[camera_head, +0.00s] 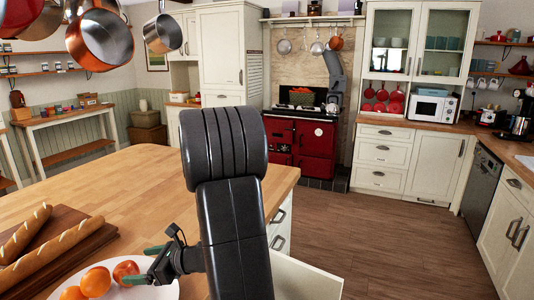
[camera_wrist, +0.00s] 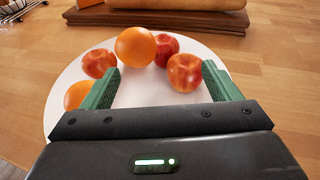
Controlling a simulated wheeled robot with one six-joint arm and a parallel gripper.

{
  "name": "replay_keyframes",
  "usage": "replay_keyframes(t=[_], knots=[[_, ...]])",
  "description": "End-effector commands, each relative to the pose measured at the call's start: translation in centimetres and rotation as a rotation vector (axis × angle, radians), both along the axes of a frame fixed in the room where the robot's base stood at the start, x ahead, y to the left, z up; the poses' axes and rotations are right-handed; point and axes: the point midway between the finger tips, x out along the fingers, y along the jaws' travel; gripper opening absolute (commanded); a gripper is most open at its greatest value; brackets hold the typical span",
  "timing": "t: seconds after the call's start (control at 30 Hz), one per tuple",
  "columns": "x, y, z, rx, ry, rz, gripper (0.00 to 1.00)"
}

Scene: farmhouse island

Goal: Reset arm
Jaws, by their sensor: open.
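My gripper (camera_wrist: 160,90) is open, its two green fingers apart with nothing between them in the wrist view. It is over the near part of a white plate (camera_wrist: 60,98) on the wooden island. In the wrist view the plate holds an orange (camera_wrist: 136,47), a second orange (camera_wrist: 78,95) partly hidden by the left finger, and several red apples, one (camera_wrist: 185,72) near the right finger. In the head view my gripper (camera_head: 150,264) is low at the left beside the plate (camera_head: 168,291), and my dark arm covers part of the scene.
Bread loaves (camera_head: 45,257) lie on a wooden board (camera_head: 62,222) on the island (camera_head: 120,185). Copper pans (camera_head: 100,38) hang above the island at upper left. An open drawer (camera_head: 308,277) shows below the island's right side. The wooden floor (camera_head: 400,235) to the right is clear.

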Motion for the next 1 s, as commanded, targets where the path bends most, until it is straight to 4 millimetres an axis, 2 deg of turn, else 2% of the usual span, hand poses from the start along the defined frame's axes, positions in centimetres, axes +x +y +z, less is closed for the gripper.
replay_keyframes(t=[0.2, 0.4, 0.6, 1.0], knots=[[3.4, -2.7, -0.5, 0.002, 0.003, -0.141, 0.83], [5.2, -4.3, -0.7, 0.004, 0.003, -0.223, 0.83], [5.9, -5.0, -0.8, 0.005, 0.004, -0.253, 0.83], [5.9, -5.2, -0.5, 0.002, -0.002, -0.258, 0.83]])
